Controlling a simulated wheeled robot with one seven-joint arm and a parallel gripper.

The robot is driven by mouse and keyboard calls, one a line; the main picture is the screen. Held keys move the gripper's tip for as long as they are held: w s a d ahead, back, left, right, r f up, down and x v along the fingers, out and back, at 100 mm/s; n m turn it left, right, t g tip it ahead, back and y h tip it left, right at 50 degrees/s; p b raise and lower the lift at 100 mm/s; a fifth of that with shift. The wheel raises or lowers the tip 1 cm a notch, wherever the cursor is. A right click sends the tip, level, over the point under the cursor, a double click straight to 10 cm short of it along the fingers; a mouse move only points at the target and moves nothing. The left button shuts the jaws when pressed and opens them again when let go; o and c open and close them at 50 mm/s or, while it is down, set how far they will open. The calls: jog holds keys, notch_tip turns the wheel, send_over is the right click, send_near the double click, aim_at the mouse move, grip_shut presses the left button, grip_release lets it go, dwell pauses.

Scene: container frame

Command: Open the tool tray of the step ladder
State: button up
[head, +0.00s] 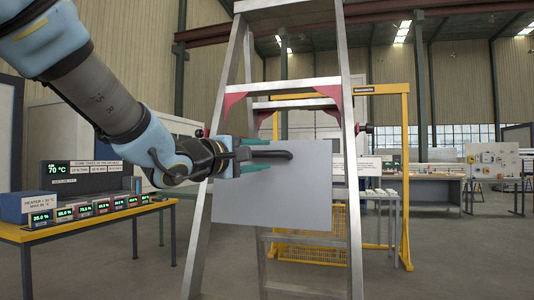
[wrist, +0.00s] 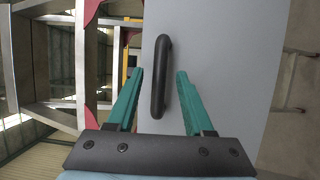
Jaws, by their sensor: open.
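The step ladder (head: 345,125) stands upright in front of me, with aluminium rails and red brackets. Its tool tray (head: 275,205) shows as a flat grey panel between the rails, and it also fills much of the wrist view (wrist: 225,70). A dark bar handle (head: 270,156) is on the panel; in the wrist view the handle (wrist: 161,75) runs lengthwise between my fingers. My gripper (head: 258,160) is open at the handle, with one green finger on each side. In the wrist view, gaps show between the fingers and the handle.
A yellow table (head: 100,225) with several small displays stands at the left. A yellow frame (head: 405,180) stands behind the ladder. Workbenches (head: 420,185) are further back at the right. The floor at the front right is clear.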

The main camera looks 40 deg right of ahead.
jog(key=shift+w+d+r, duration=0.1)
jog(key=shift+w+d, duration=0.05)
jog(key=shift+d, duration=0.45)
jog(key=shift+w+d, duration=0.1)
jog(key=shift+d, duration=0.45)
grip_shut()
dwell(0.6)
